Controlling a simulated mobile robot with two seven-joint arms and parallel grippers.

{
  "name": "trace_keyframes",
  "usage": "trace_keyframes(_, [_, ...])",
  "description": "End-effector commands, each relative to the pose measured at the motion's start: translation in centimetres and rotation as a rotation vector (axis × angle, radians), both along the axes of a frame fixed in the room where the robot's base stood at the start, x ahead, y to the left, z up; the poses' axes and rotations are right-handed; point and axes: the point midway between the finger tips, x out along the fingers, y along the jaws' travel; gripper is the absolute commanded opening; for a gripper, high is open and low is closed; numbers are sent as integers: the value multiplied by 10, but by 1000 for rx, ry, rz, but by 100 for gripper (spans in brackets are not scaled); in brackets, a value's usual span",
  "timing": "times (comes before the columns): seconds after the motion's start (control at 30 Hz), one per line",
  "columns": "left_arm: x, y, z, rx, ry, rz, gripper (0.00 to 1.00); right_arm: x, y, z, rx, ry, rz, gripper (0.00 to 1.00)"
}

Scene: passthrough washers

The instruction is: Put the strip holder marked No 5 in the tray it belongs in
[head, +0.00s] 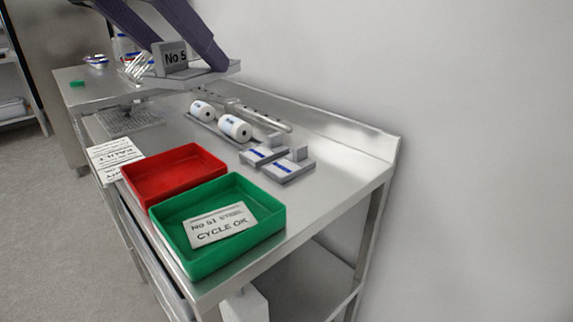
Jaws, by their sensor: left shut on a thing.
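The strip holder marked No 5 (175,58) is a grey block on a flat base, held above the steel bench at the upper left. My left gripper (182,50) comes in from the top with two dark purple fingers and is shut on it. A green tray (182,257) stands at the bench's near end, with a card (220,225) in it. The card's lower line reads CYCLE OK; its upper line starts with No 5, the rest unclear. An empty red tray (172,176) stands just behind it. My right gripper is out of view.
Two more grey holders with blue stripes (288,171) lie right of the trays. Two white rolls (235,128) lie behind them. Printed cards (115,157), one reading FAULT, lie left of the red tray. The bench's right end is bare, with a raised back edge.

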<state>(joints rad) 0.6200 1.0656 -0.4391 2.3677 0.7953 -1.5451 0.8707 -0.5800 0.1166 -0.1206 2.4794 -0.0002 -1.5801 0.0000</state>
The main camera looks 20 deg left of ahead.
Motion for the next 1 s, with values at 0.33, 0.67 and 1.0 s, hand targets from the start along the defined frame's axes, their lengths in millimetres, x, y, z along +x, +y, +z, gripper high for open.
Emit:
trace_keyframes(0.33, [0, 2, -93, 0, 8, 13, 4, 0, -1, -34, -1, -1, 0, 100])
trace_keyframes(0.67, [1, 1, -154, -1, 1, 12, 4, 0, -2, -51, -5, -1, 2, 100])
trace_keyframes(1.0, [0, 1, -195, -1, 4, 11, 4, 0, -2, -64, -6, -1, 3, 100])
